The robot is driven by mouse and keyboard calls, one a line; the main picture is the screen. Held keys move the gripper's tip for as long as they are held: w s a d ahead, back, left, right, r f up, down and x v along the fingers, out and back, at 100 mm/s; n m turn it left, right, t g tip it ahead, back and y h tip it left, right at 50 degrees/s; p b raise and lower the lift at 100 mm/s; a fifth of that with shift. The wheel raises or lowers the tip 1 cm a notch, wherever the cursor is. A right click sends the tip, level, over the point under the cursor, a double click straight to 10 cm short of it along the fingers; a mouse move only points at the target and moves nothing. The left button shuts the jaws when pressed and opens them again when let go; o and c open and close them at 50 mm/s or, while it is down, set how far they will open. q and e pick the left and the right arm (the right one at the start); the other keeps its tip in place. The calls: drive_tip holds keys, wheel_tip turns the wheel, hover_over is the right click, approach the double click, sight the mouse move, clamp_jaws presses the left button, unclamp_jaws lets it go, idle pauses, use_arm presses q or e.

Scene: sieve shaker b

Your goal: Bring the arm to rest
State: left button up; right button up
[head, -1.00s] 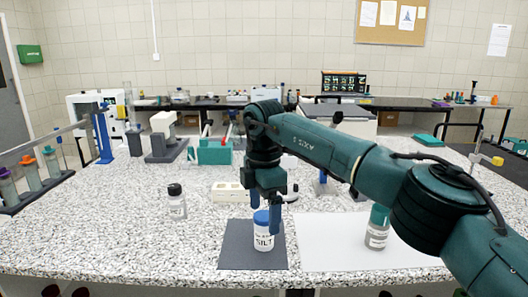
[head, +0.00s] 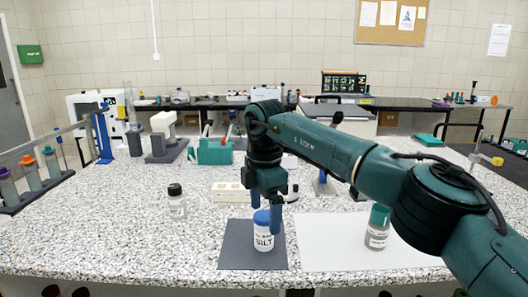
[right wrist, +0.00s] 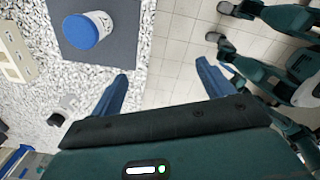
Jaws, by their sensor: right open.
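My right arm reaches in from the right in the head view. Its gripper (head: 266,212) points down, open and empty, close to a white jar (head: 264,237) with a blue lid and the label SILT. The jar stands upright on a dark grey mat (head: 232,258) near the bench's front edge. In the right wrist view the fingers (right wrist: 163,72) are spread wide with nothing between them. The SILT jar (right wrist: 89,31) is there beyond the left finger, apart from it. My left gripper is not in view.
A teal-capped bottle (head: 378,228) stands on a white sheet (head: 330,255) to the right. A black-capped bottle (head: 177,202) stands to the left. A cream block (head: 229,192) lies behind the mat. The front left of the speckled bench (head: 95,235) is clear.

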drive_tip(key=w+d+m, duration=0.3)
drive_tip(key=d+m, duration=0.5)
drive_tip(key=d, duration=2.9)
drive_tip(key=s+a+f+n+y, duration=0.2)
drive_tip(key=a+f+n+y, duration=0.45)
drive_tip(key=a+f, duration=0.95)
drive_tip(key=s+a+f+t+y, duration=0.2)
drive_tip(key=s+a+f+y, duration=0.15)
drive_tip(key=a, duration=0.25)
drive_tip(key=s+a+f+t+y, duration=0.2)
drive_tip(key=s+a+y, duration=0.1)
drive_tip(key=a+y, duration=0.3)
drive_tip(key=s+d+f+m+t+h, duration=0.3)
drive_tip(key=s+d+f+m+h, duration=0.35)
drive_tip(key=s, duration=0.45)
drive_tip(key=s+d+f+m+t+h, duration=0.3)
drive_tip(key=s+d+f+m+h, duration=0.35)
drive_tip(key=s, duration=0.55)
drive_tip(key=a+m, duration=0.5)
drive_tip(key=a, duration=0.2)
drive_tip(key=shift+w+a+r+t, duration=0.25)
drive_tip(key=shift+a+r+t, duration=0.1)
drive_tip(key=shift+r+t, duration=0.05)
